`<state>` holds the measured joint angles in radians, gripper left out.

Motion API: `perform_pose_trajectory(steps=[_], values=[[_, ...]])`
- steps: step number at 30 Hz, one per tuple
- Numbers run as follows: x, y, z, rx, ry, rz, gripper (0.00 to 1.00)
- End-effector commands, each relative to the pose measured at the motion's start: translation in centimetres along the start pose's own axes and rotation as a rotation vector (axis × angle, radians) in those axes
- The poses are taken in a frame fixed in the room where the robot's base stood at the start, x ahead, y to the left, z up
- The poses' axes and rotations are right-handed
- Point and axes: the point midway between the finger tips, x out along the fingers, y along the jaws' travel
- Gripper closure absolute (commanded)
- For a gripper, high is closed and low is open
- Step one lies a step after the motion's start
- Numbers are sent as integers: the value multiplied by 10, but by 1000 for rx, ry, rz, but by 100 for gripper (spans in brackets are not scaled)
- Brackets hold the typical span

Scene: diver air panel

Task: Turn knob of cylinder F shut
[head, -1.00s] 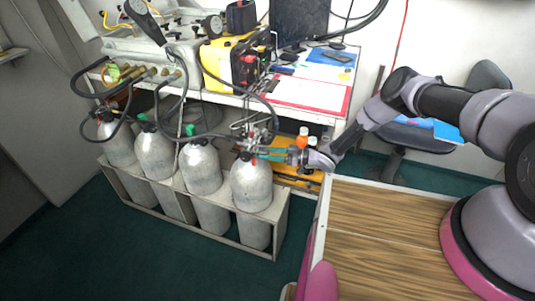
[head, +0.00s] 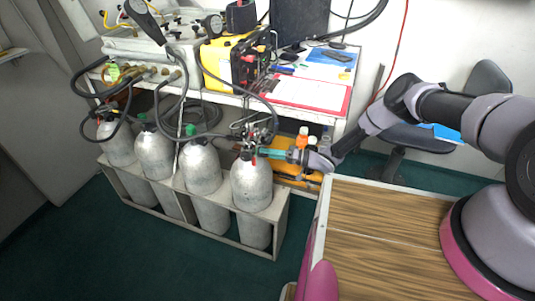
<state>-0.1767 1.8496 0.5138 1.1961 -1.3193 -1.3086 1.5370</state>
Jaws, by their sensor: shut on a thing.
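Several grey-white cylinders stand in a rack; no letter on them is readable, so I cannot tell by label which is F. My gripper (head: 262,154) is at the valve on top of the rightmost cylinder (head: 251,185), reaching in from the right. Its teal fingers are close together and shut on the valve's knob, which they mostly hide. A small red part shows just below the fingertips. The knob's turn position cannot be seen.
The white rack (head: 282,222) holds the cylinders upright. Black hoses (head: 272,120) loop down to the valves. A white shelf table behind bears a yellow case (head: 228,62) and a red clipboard (head: 308,95). An orange bottle (head: 302,140) stands behind my gripper. Green floor in front is clear.

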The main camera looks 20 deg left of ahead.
Motion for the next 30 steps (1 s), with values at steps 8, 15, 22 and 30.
perform_pose_trajectory(steps=[8,15,22,30], values=[[-2,1,1,262,11,-3,100],[-2,1,1,490,20,-8,100],[-2,1,1,693,29,-12,100],[-2,0,2,875,36,-16,100]])
